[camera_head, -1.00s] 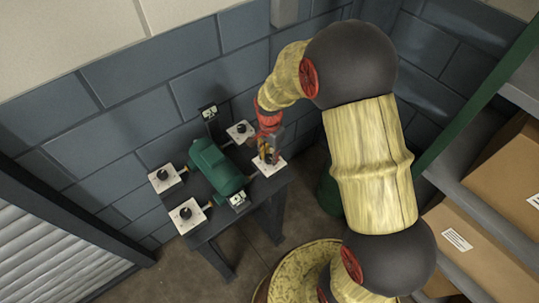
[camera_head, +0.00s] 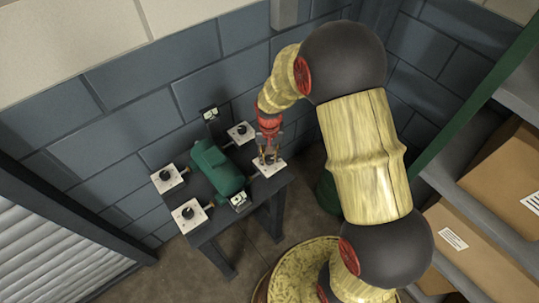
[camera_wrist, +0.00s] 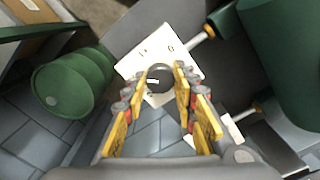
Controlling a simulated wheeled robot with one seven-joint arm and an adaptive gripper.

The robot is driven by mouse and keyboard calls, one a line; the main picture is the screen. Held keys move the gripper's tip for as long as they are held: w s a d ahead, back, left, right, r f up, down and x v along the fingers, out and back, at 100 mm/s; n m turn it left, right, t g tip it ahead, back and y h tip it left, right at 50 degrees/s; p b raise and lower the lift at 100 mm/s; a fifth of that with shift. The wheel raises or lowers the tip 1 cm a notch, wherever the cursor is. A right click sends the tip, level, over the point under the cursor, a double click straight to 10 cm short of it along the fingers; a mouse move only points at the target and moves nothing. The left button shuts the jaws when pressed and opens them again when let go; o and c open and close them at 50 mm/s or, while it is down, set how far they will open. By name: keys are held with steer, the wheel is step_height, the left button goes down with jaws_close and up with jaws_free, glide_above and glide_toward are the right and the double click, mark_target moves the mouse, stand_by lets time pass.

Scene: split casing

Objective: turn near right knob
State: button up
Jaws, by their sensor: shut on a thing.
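The near right knob is a dark round knob on a white square plate (camera_head: 269,169) at the right end of the small dark table. My gripper (camera_head: 268,153) reaches down onto it from above. In the wrist view the dark knob (camera_wrist: 160,80) lies between the two fingertips, on its white plate (camera_wrist: 150,47) with printed marks. The fingers are shut on the knob's sides. A white pointer mark shows on the knob. In the head view my fingers partly hide the knob.
A green casing (camera_head: 217,168) lies in the middle of the table (camera_head: 205,233). Other knobs on white plates stand at back right (camera_head: 241,131), far left (camera_head: 168,177) and front left (camera_head: 188,213). A green drum (camera_wrist: 72,83) stands beside the table. Boxes (camera_head: 497,185) fill the right shelf.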

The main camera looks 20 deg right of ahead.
mark_target(269, 158)
steer(key=n+p, duration=0.1)
steer(key=n, duration=0.9)
steer(key=shift+r+n+p, duration=0.1)
steer(key=shift+n+p, duration=0.25)
steer(key=shift+n, duration=1.95)
steer(key=o, duration=1)
steer(key=shift+o, duration=0.8)
step_height(269, 158, up, 12)
